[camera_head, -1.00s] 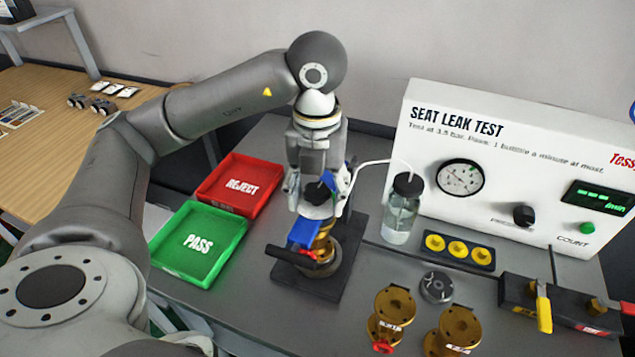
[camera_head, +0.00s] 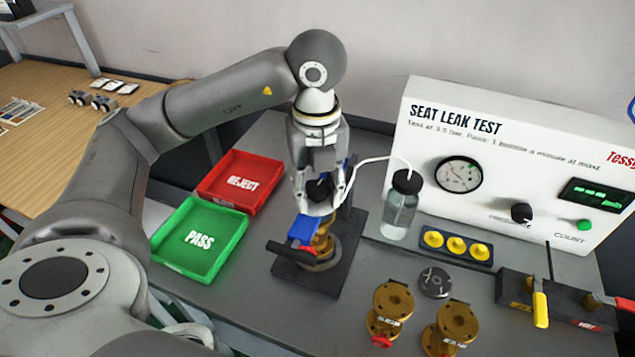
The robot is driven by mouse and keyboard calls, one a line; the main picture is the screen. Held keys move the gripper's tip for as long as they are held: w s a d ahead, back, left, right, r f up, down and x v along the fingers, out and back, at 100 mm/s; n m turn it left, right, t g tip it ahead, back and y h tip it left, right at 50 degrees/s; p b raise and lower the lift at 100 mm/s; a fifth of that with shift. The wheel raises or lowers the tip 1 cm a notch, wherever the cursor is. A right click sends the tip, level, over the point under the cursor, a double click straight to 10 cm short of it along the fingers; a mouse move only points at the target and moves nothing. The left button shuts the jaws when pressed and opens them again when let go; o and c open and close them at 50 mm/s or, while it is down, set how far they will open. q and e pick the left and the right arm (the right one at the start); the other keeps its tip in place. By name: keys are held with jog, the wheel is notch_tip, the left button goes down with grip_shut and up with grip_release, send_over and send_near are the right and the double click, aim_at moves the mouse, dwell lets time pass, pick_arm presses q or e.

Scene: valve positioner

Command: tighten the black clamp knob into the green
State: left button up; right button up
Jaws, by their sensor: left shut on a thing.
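My left gripper (camera_head: 320,205) points down over the clamp stand at the middle of the bench and is shut on the black clamp knob (camera_head: 318,188). The knob shows only partly between the fingers. Below it a brass valve (camera_head: 323,243) stands in the clamp on a dark base plate (camera_head: 302,277). A blue part (camera_head: 302,229) and a black bar handle (camera_head: 290,250) sit at the valve's front left. I cannot make out any green mark by the knob. My right gripper is not in view.
A red REJECT tray (camera_head: 241,182) and a green PASS tray (camera_head: 199,240) lie to the left. A bottle (camera_head: 401,206) with a white tube stands at the right, before the test panel (camera_head: 510,160). Two brass valves (camera_head: 389,310) (camera_head: 450,328) stand in front.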

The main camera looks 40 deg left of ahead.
pick_arm(q)
jog(key=shift+s+f+m, duration=0.1)
jog(key=shift+f+m, duration=0.15)
jog(key=shift+m, duration=0.05)
grip_shut()
jog(key=m+b, duration=0.1)
jog(key=m, duration=0.2)
jog(key=shift+d+f+b, duration=0.1)
jog(key=shift+b, duration=0.3)
jog(key=m+b, duration=0.1)
jog(key=m, duration=0.5)
jog(key=shift+m, duration=0.4)
jog(key=o, duration=1.2)
grip_release()
jog(key=shift+c, duration=0.2)
jog(key=shift+r, duration=0.2)
notch_tip(320, 180, up, 6)
jog(key=p, duration=0.6)
jog(key=shift+r, duration=0.1)
